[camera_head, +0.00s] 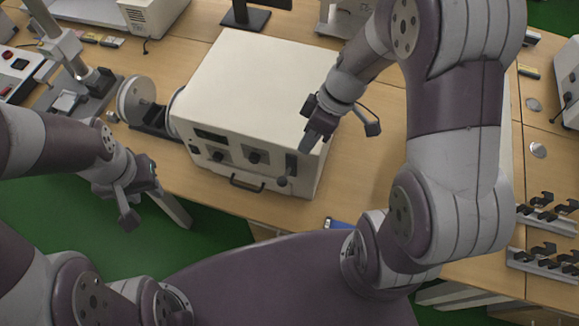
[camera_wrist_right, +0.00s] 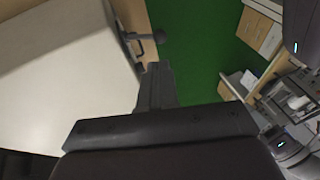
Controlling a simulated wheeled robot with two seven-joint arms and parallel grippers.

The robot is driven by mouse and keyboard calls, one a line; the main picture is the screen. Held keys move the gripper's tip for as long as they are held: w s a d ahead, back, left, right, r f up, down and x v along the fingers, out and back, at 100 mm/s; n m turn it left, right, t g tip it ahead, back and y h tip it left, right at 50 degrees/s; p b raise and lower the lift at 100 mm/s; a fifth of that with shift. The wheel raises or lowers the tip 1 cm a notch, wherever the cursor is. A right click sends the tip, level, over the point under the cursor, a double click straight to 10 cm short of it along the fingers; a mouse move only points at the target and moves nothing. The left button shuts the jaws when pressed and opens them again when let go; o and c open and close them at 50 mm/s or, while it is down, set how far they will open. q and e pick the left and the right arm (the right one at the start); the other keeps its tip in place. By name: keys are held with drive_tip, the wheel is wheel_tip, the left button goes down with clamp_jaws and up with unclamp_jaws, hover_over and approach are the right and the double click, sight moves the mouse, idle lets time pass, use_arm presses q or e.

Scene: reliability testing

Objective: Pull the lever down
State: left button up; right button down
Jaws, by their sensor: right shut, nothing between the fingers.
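The lever (camera_head: 282,181) has a dark round knob and sits at a dark upright plate on the right of the cream box's front. The knob also shows in the right wrist view (camera_wrist_right: 159,37). The cream box (camera_head: 262,80) stands on the wooden table. My right gripper (camera_head: 306,145) is shut and empty, its fingertips above and a little right of the lever, apart from the knob in view. Its fingers also show in the right wrist view (camera_wrist_right: 156,72). My left gripper (camera_head: 150,172) hangs by the table's front edge, left of the box; its fingers are not clear.
The box front has knobs, a dark display and a handle (camera_head: 246,183) left of the lever. A round disc device (camera_head: 135,100) stands left of the box. The table (camera_head: 375,155) is clear right of the box. Black holders (camera_head: 545,210) stand at far right.

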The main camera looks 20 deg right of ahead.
sight(284, 177)
drive_tip(key=p+x, duration=0.1)
drive_tip(key=x, duration=0.8)
drive_tip(key=shift+w+a+f, duration=0.15)
drive_tip(key=shift+f, duration=0.2)
drive_tip(key=shift+a+f, duration=0.1)
drive_tip(key=shift+f, duration=0.4)
drive_tip(key=shift+a, duration=0.1)
